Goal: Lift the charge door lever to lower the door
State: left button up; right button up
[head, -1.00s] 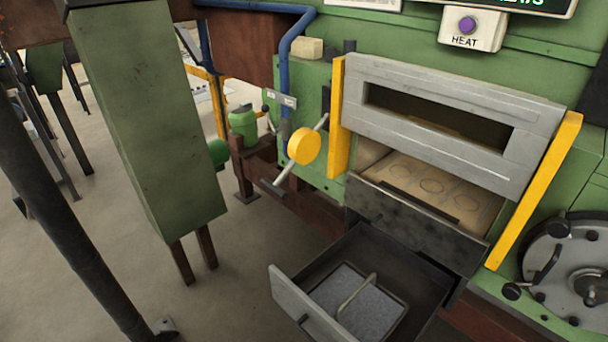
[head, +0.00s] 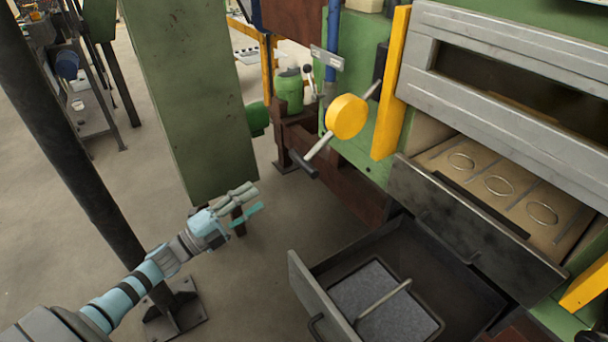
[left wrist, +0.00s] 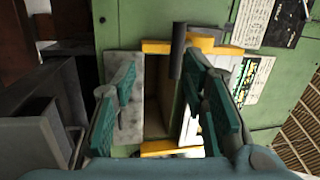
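The charge door lever (head: 320,145) is a grey bar through a round yellow hub (head: 346,116) on the green furnace wall. Its dark grip (head: 304,163) points down and to the left. The grey charge door (head: 455,105) stands raised, with the pale hearth (head: 470,165) showing below it. My left gripper (head: 254,200) is open and empty, left of and lower in the picture than the grip, with a gap between. In the left wrist view, a dark cylinder that looks like the grip (left wrist: 177,50) shows ahead between the open fingers (left wrist: 160,68). My right gripper is not in view.
An open dark drawer (head: 298,285) with a grey front juts out below the hearth. A green column (head: 195,100) stands behind my left gripper, and a black post (head: 60,140) stands at the left. Yellow uprights (head: 391,90) flank the door.

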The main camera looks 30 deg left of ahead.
aim_at(304, 162)
pick_arm(q)
jog(key=w+d+r, duration=0.2)
jog(key=w+d, duration=0.1)
jog(key=w, duration=0.1)
jog(key=w+d+r+m+h, duration=0.1)
jog(key=w+d+r, duration=0.1)
jog(key=w, duration=0.1)
jog(key=w+d+r+m+p, duration=0.1)
jog(key=w+d+r, duration=0.1)
jog(key=w+d, duration=0.1)
jog(key=shift+w+d+h, duration=0.3)
jog(key=shift+w+h, duration=0.1)
jog(key=shift+w, duration=0.45)
jog(key=shift+c, duration=0.6)
jog(key=shift+s+f, duration=0.1)
grip_shut()
